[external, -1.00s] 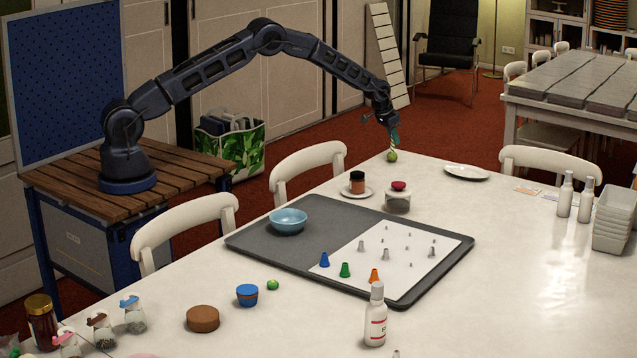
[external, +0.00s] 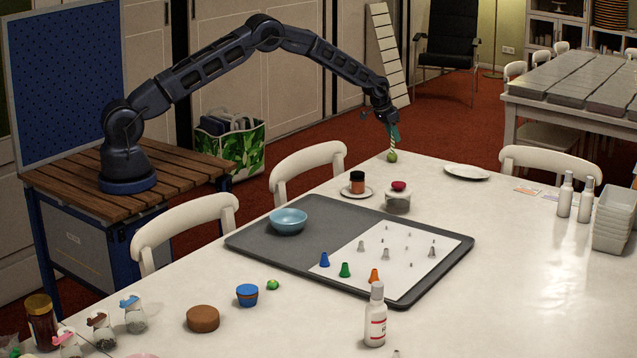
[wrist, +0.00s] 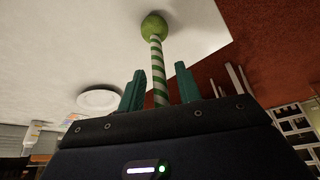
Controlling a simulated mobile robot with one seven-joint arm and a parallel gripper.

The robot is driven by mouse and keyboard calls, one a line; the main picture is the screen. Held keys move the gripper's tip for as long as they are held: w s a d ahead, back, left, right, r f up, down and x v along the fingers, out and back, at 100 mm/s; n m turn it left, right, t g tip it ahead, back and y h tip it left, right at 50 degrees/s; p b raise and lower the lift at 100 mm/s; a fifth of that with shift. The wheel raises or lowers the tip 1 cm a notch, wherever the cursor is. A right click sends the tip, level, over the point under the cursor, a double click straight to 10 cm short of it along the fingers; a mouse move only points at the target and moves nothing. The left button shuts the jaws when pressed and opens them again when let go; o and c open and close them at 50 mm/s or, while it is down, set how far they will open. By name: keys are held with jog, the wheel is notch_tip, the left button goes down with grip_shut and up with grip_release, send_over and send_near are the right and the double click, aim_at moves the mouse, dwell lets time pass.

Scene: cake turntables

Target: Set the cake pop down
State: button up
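The cake pop (external: 392,156) has a green ball at the bottom and a green-and-white striped stick pointing up. Its ball appears to rest on the white table (external: 480,220) close to the far left edge. In the wrist view the cake pop's ball (wrist: 154,25) is in front of the white tabletop. My gripper (external: 394,132) is above the ball, around the stick's upper part. In the wrist view my gripper's teal fingers (wrist: 160,86) stand on either side of the stick with a visible gap on each side, so it looks open. The stick's end is hidden behind the gripper body.
A white plate (external: 466,172) lies to the right of the cake pop. A jar with a red lid (external: 398,198) and an orange jar with a black lid (external: 357,183) stand nearer. A grey tray (external: 270,250) bears a blue bowl (external: 288,221) and piping tips.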

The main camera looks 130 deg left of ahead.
jog(key=v, duration=1)
jog(key=shift+r, duration=0.25)
